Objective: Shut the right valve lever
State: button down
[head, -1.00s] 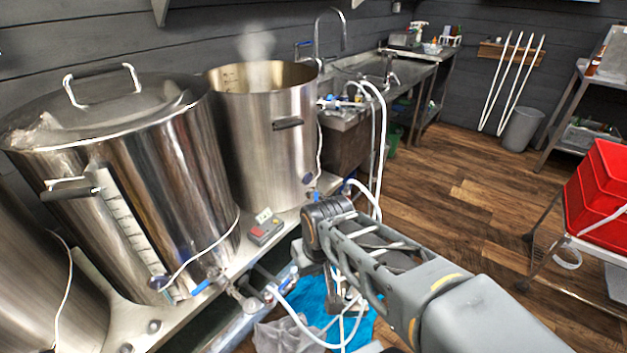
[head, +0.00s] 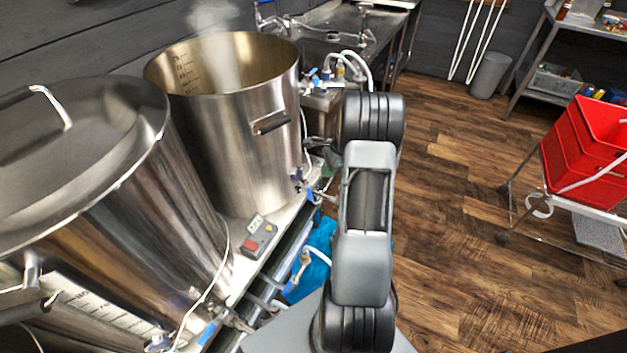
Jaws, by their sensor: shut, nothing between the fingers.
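The right valve lever (head: 312,195) is a small blue handle low on the right side of the open steaming kettle (head: 235,150). It appears to point down and outward, but it is too small to tell its exact angle. Another blue lever (head: 208,332) is on the valve at the foot of the lidded kettle (head: 120,210). My arm stands just right of the right valve, and its links fill the middle of the view.
A grey and red controller box (head: 258,238) sits on the steel bench by the kettles. White hoses (head: 358,65) hang near the sink. A blue cloth (head: 316,262) lies low beside the bench. Red crates (head: 585,160) on a cart stand right, with open wooden floor (head: 460,210) between.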

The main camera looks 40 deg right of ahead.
aim_at(309, 190)
jog(key=shift+m, duration=0.3)
jog(key=x, duration=0.7)
jog(key=d+x, duration=0.1)
jog(key=x, duration=0.2)
jog(key=shift+w+a+f, duration=0.1)
jog(key=shift+w+f, duration=0.05)
jog(key=shift+f, duration=0.2)
